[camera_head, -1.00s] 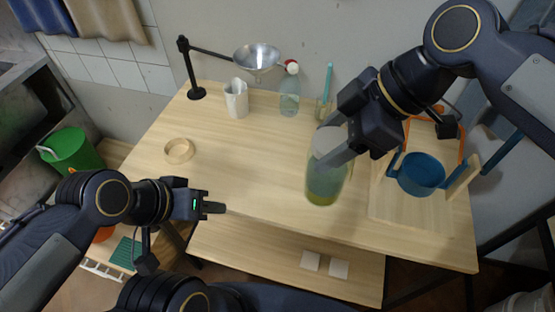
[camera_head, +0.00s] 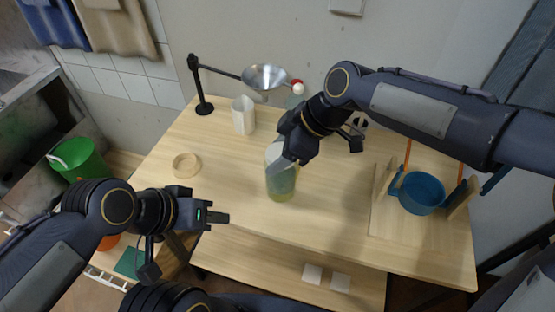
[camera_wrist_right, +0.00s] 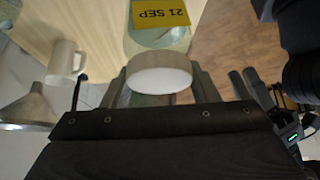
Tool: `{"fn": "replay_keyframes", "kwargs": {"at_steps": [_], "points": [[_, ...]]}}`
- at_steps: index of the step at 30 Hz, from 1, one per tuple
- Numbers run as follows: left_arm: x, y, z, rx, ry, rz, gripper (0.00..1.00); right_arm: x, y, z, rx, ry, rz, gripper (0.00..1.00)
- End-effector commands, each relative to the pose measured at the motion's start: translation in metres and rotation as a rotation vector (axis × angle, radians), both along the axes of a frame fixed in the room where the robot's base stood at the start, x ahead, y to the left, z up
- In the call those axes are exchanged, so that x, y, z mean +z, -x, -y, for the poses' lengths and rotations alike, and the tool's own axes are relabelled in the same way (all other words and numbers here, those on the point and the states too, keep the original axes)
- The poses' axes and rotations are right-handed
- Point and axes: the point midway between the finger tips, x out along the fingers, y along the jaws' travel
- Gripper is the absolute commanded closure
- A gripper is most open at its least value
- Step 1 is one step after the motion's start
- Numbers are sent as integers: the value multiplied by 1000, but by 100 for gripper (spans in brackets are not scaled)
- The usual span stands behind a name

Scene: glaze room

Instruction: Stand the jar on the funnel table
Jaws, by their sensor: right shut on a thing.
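The clear jar (camera_head: 281,182) holds yellow-green liquid. In the right wrist view it has a white lid (camera_wrist_right: 160,74) and a yellow label (camera_wrist_right: 160,12) reading "21 SEP". My right gripper (camera_head: 284,160) is shut on the jar at its lid, from above, and the jar looks upright. The jar is over the front middle of the light wooden funnel table (camera_head: 330,205); I cannot tell if its base touches. The metal funnel (camera_head: 264,76) hangs on a black stand (camera_head: 200,85) at the back left. My left gripper (camera_head: 218,217) is empty by the front left edge, its opening unclear.
A white jug (camera_head: 243,115) stands behind the jar, also visible in the right wrist view (camera_wrist_right: 65,62). A wooden ring (camera_head: 186,165) lies at left. My right arm hides the back middle. The front left tabletop is clear.

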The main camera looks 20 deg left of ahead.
Motion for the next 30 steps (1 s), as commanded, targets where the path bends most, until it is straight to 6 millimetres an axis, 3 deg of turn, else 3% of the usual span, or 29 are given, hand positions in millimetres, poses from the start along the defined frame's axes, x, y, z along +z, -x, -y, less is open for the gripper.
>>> {"fn": "replay_keyframes", "kwargs": {"at_steps": [9, 20, 21, 26, 30], "points": [[2, 0, 0, 0, 0, 0, 64, -34, -4, -6, -1, -2, -1, 100], [0, 0, 0, 0, 0, 0, 64, -39, -4, -6, 0, -2, 1, 100], [-1, 0, 0, 0, 0, 0, 64, -41, -4, -5, 1, 1, -1, 45], [0, 0, 0, 0, 0, 0, 64, -40, -4, -5, 1, 1, -1, 24], [0, 0, 0, 0, 0, 0, 64, -40, -4, -5, 1, 1, -1, 24]]}}
